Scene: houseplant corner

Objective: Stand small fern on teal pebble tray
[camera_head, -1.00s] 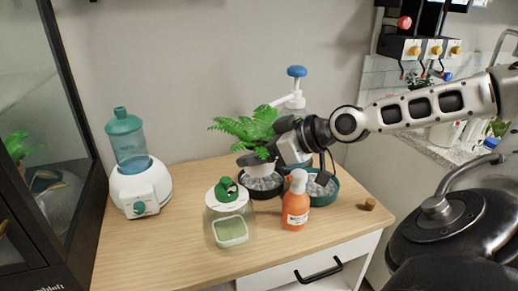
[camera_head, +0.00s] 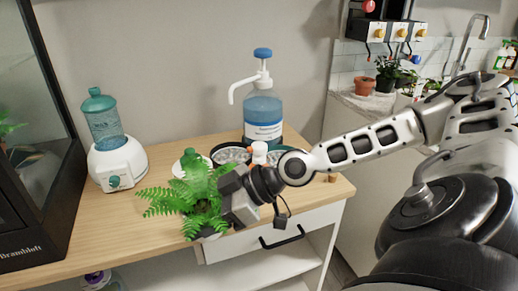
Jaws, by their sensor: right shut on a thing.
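The teal pebble tray (camera_head: 283,148) stands farther back on the table, behind my right arm. Only a part of its rim shows; the arm and a white-capped bottle hide the rest. My left gripper is not in view.
A black pebble tray (camera_head: 231,154) stands left of the teal one. A tall blue pump bottle (camera_head: 263,115) stands behind them. A white-capped bottle (camera_head: 259,150) and a green-lidded jar (camera_head: 191,160) are partly hidden. A humidifier (camera_head: 117,160) stands left; a cork (camera_head: 332,178) lies right.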

